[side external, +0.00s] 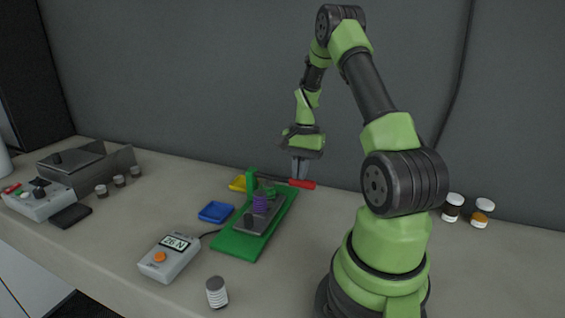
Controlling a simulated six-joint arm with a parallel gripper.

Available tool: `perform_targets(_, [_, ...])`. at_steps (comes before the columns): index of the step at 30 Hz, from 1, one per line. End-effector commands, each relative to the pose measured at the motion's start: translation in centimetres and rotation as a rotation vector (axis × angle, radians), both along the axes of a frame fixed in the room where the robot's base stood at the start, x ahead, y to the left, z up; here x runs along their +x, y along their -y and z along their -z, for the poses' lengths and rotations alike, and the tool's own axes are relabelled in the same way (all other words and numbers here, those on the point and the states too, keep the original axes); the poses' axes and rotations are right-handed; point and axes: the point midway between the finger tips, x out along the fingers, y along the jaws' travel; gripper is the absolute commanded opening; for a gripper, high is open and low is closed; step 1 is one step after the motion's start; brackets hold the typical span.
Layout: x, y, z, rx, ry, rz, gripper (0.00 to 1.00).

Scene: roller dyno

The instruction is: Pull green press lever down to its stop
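The green press (251,182) stands on a green base plate (233,246) in the middle of the bench. A purple ribbed piece (260,204) sits under its head. Its lever runs to the right and ends in a red handle (302,184), which looks near level. My gripper (299,168) points down just above the red handle, with its fingertips at or very near it. The fingers overlap in this view, so I cannot tell whether they are open or touching the handle.
A meter reading "26 N" (170,256) stands front left of the press. A blue tray (215,212) and a yellow tray (238,184) lie left of it. A small jar (216,292) stands in front. Two jars (453,207) (482,212) stand at right. A grey machine (85,168) stands far left.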

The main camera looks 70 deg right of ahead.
Motion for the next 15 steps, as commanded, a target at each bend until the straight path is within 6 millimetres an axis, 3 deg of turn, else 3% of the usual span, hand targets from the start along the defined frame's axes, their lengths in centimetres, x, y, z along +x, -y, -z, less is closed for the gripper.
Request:
perform_targets(9, [0.0,-0.1,-0.1,0.002,0.000,-0.001,0.00])
perform_targets(15, [0.1,0.0,-1.6,0.001,0.001,-0.001,0.00])
